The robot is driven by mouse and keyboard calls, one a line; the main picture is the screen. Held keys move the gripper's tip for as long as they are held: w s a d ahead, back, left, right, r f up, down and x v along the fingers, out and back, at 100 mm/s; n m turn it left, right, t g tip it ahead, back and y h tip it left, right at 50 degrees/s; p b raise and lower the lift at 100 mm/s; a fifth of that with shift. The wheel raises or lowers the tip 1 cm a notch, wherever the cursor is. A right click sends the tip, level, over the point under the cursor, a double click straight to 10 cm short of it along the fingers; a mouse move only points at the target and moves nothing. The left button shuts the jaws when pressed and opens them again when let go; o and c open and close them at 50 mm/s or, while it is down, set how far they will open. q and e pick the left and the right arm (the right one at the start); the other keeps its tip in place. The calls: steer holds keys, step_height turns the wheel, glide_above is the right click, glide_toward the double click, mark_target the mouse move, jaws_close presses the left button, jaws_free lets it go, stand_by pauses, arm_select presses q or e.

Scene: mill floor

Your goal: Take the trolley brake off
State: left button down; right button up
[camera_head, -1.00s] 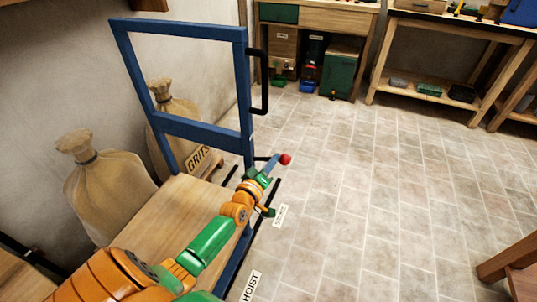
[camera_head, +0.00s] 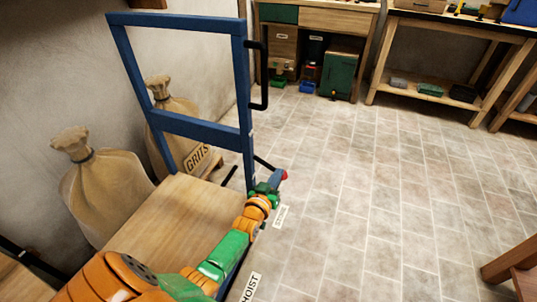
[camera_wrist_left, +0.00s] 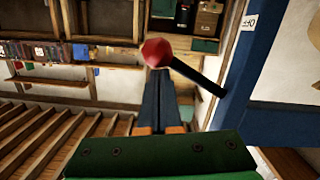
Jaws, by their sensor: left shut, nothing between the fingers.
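The trolley has a blue frame (camera_head: 245,100) and a wooden deck (camera_head: 180,215). Its brake lever is a thin black bar (camera_head: 264,162) ending in a red knob (camera_head: 284,175), on the right side of the frame's foot. The lever slopes down to the right. My left gripper (camera_head: 277,180) is shut and empty, its tips at the knob. In the left wrist view the red knob (camera_wrist_left: 157,52) shows just past the closed dark fingertips, with the black bar (camera_wrist_left: 198,76) running right towards the blue post. Whether they touch, I cannot tell. My right gripper is not in view.
Tied sacks (camera_head: 105,190) stand left of the trolley by the wall. A black handle (camera_head: 264,75) sticks out from the frame. A workbench (camera_head: 450,30) stands at the back right, and a brown wooden piece (camera_head: 515,265) at the lower right. The tiled floor (camera_head: 390,180) between is clear.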

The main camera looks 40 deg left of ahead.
arm_select(q)
steer(key=shift+a+f, duration=0.1)
steer(key=shift+f, duration=0.2)
stand_by(0.4)
steer(key=s+d+r+p, duration=0.2)
steer(key=s+r+p, duration=0.3)
steer(key=s, duration=0.5)
steer(key=shift+s+p, duration=0.15)
steer(key=shift+p, duration=0.7)
